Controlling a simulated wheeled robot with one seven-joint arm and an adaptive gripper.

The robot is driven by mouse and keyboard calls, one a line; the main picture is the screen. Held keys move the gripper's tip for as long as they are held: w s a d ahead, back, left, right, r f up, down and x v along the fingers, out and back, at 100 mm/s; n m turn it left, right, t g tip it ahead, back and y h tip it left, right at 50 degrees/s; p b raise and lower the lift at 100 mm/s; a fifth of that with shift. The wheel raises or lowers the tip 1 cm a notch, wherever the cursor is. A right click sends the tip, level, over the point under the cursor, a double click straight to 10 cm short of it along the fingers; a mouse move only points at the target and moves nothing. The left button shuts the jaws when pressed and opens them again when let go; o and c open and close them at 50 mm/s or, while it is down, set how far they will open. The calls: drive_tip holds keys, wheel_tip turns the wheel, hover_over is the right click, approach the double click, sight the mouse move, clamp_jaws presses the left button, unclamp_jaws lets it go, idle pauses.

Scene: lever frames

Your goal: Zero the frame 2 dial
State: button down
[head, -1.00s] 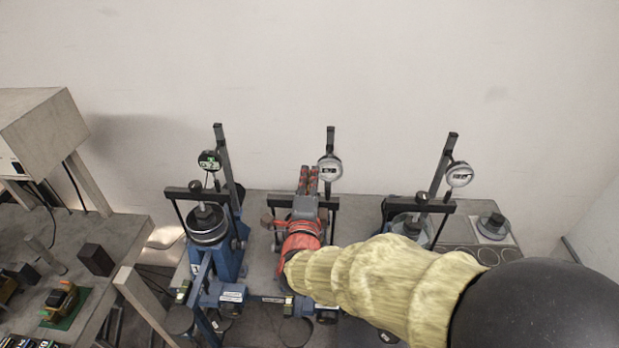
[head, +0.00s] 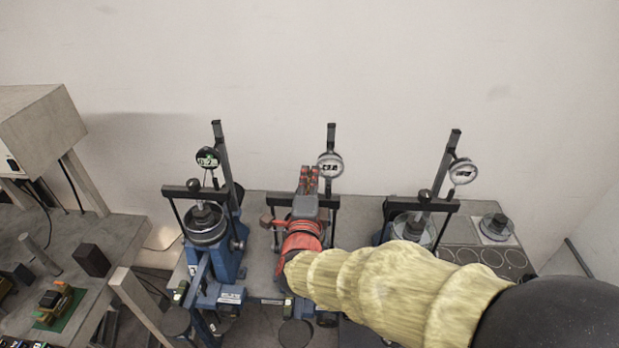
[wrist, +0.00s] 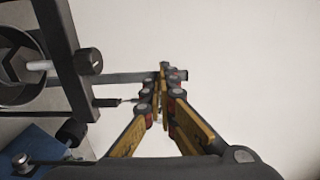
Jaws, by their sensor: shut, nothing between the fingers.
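Three lever frames stand in a row in the head view, each with a dial on an upright post. The middle dial (head: 330,165), which I take to be frame 2's, is round with a pale face and small display; its digits are too small to read. My gripper (head: 309,172) is shut and empty, its fingertips just left of this dial; contact cannot be told. In the wrist view my gripper (wrist: 165,75) has its fingers together in front of a dark horizontal bar. The dial's face is not clear there. My gripper and red wrist hide much of the middle frame.
The left dial (head: 207,158) is black with a greenish display; the right dial (head: 463,171) is pale. A weight (head: 495,226) sits on the bench's right end. A side table (head: 100,235) stands at left. The wall behind is bare.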

drive_tip(key=shift+d+f+b, duration=0.15)
drive_tip(key=shift+f+b, duration=0.35)
drive_tip(key=shift+b, duration=0.5)
drive_tip(key=shift+d+f+b, duration=0.15)
drive_tip(key=shift+f+b, duration=0.35)
drive_tip(key=shift+b, duration=0.5)
drive_tip(key=shift+a+f+b, duration=0.15)
drive_tip(key=shift+a+b, duration=0.15)
drive_tip(key=shift+b, duration=0.3)
drive_tip(key=s, duration=0.3)
drive_tip(key=s+b, duration=0.1)
drive_tip(key=s, duration=0.1)
drive_tip(key=shift+s+a, duration=0.15)
drive_tip(key=shift+a, duration=0.1)
